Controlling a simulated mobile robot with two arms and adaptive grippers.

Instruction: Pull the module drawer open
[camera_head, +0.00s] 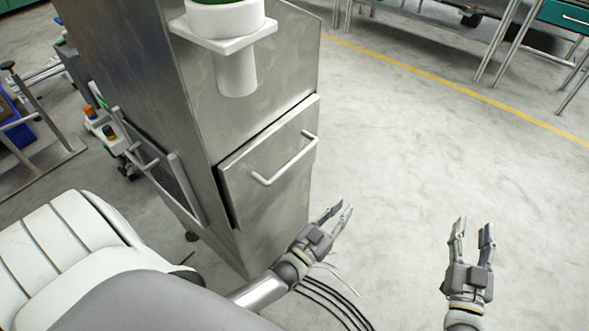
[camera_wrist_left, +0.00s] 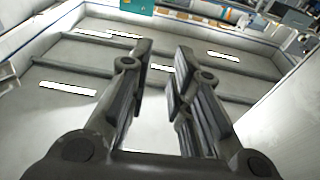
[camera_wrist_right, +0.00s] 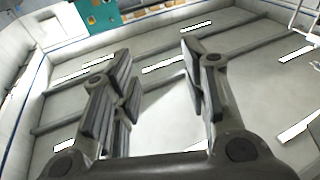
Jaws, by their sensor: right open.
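The module drawer (camera_head: 250,190) is a steel front with a pale top edge, low in the tall steel cabinet (camera_head: 230,100). It stands slightly proud of the cabinet, with a dark gap along its left edge. Its light bar handle (camera_head: 286,160) runs across the upper front and is untouched. My left gripper (camera_head: 336,214) is open and empty, below and to the right of the handle in the head view. Its parted fingers also show in the left wrist view (camera_wrist_left: 162,55). My right gripper (camera_head: 472,238) is open and empty, farther right over the floor; it also shows in the right wrist view (camera_wrist_right: 157,65).
A white funnel-like fitting (camera_head: 235,55) juts out above the drawer. Dark cables (camera_head: 330,300) lie near my left forearm. Workbenches (camera_head: 440,25) stand at the back, beyond a yellow floor line (camera_head: 450,83). The floor right of the cabinet is clear.

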